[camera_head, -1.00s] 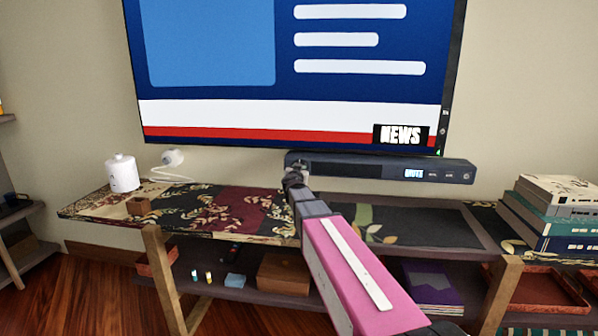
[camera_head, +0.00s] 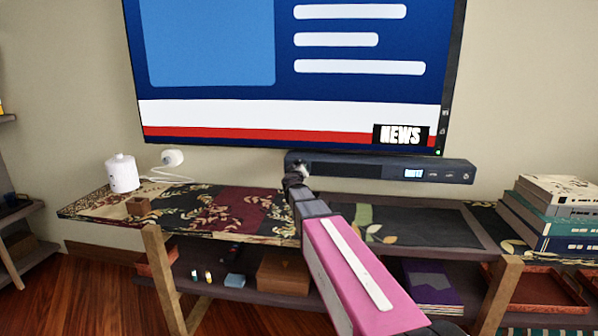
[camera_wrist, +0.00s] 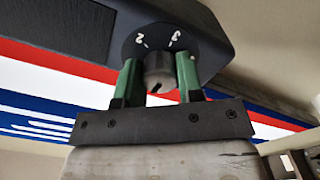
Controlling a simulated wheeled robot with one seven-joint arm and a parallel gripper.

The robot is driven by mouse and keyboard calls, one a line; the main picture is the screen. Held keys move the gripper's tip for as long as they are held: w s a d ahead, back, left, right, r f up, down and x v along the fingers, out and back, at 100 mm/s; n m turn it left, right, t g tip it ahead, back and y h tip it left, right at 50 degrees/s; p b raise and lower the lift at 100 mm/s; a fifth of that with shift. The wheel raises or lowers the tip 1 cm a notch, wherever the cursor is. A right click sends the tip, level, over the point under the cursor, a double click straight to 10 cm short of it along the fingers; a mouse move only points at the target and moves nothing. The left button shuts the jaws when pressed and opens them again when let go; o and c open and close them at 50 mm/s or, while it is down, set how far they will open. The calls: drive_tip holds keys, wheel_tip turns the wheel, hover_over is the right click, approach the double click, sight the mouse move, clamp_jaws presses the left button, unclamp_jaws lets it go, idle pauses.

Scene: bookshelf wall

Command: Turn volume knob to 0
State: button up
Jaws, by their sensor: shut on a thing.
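The dark soundbar (camera_head: 345,171) hangs below the television in the head view, with a small lit display (camera_head: 413,173) whose text is too small to read surely. Its left end carries the volume knob, shown in the wrist view as a round grey knob (camera_wrist: 158,66) with a dark slot on its face. A dark dial plate (camera_wrist: 160,38) behind it bears white marks, one like a 2 at left and another at upper right that I cannot read surely. My gripper (camera_wrist: 157,78) is shut on the knob, a green finger on each side. In the head view my gripper (camera_head: 297,172) mostly hides the knob.
The television (camera_head: 290,75) is just above the soundbar. Below it is a shelf unit with a patterned top (camera_head: 205,209). A white canister (camera_head: 122,174) stands at the left and stacked books (camera_head: 555,215) at the right. The wall beside the soundbar's right end is free.

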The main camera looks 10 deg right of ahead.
drive_tip(key=shift+f+n, duration=0.1)
drive_tip(key=shift+n, duration=0.3)
drive_tip(key=o, duration=0.9)
drive_tip(key=shift+s, duration=0.1)
drive_tip(key=v, duration=1)
drive_tip(key=shift+s+a, duration=0.15)
drive_tip(key=shift+s, duration=0.2)
